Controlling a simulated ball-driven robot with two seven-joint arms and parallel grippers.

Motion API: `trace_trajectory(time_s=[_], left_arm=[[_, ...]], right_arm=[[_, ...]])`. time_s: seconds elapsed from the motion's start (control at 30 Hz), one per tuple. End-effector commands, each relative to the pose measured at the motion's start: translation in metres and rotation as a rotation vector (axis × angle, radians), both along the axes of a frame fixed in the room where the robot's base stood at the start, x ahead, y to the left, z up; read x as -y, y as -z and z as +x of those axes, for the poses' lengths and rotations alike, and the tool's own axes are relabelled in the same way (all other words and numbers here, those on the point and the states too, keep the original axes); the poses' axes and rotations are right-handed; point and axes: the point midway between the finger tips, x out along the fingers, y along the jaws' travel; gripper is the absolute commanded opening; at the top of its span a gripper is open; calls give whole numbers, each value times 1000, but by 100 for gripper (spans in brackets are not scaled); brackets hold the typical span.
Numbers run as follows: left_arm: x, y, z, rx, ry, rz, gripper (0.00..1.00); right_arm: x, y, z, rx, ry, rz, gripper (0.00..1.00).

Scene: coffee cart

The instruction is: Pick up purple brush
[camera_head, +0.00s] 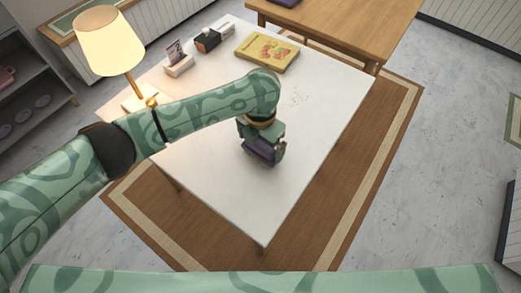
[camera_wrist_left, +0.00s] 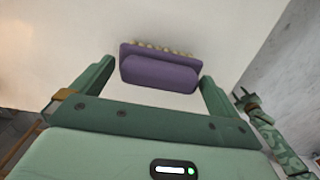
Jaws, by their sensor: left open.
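The purple brush (camera_wrist_left: 160,72) lies on the white table, with pale bristles along its far edge in the left wrist view. In the head view the brush (camera_head: 262,153) shows partly below my left gripper, which hides some of it. My left gripper (camera_wrist_left: 156,78) is open, with one finger to each side of the brush. The fingers look apart from it, and I cannot tell the exact height. My left gripper also shows in the head view (camera_head: 264,148).
The white table (camera_head: 325,95) carries a lit lamp (camera_head: 108,42), a yellow book (camera_head: 266,52), a card holder (camera_head: 178,62) and a black box (camera_head: 207,41) toward the back. The front of the table is clear. A wooden table (camera_head: 345,22) stands behind.

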Motion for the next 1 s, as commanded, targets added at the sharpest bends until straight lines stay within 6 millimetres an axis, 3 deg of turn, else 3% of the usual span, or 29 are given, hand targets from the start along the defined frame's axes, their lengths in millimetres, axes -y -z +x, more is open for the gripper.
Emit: trace_trajectory(time_s=[0.03,0.27,0.4,0.77,0.9,1.0], left_arm=[[0,8,0,-3,0,0,100],[0,7,0,1,1,0,97],[0,6,0,1,1,0,60],[0,-1,1,3,1,-1,60],[1,-30,1,7,3,-1,60],[13,-55,-13,8,7,-3,60]], right_arm=[[2,5,-3,-6,-1,-2,36],[5,3,-4,-6,-2,-6,36],[5,3,-4,-7,-1,-7,36],[1,-1,-2,-4,1,-1,36],[-2,-14,2,8,3,3,36],[-2,-30,8,20,3,3,36]])
